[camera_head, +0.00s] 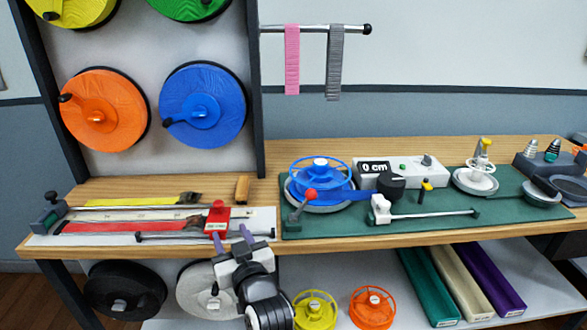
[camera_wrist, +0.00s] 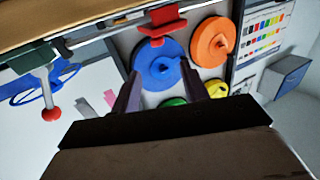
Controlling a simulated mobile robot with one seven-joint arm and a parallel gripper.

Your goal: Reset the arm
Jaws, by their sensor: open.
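My gripper (camera_head: 231,238) is in front of the workbench's front edge, fingers pointing up and toward the bench, just below the red clamp block (camera_head: 217,217) on the white cutting board (camera_head: 90,238). The two purple-grey fingers are apart with nothing between them. In the wrist view my gripper (camera_wrist: 158,80) is open, with the blue wall reel (camera_wrist: 158,65) seen behind the gap. The red block (camera_wrist: 163,22) is above the fingers in that view. Whether a finger touches the board or bench edge cannot be told.
The green mat (camera_head: 345,228) right of the board carries a blue reel (camera_head: 320,172), a lever with a red knob (camera_head: 310,195) and a white-ended bar (camera_head: 380,208). Pink strap (camera_head: 292,60) and grey strap (camera_head: 334,62) hang from a rod.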

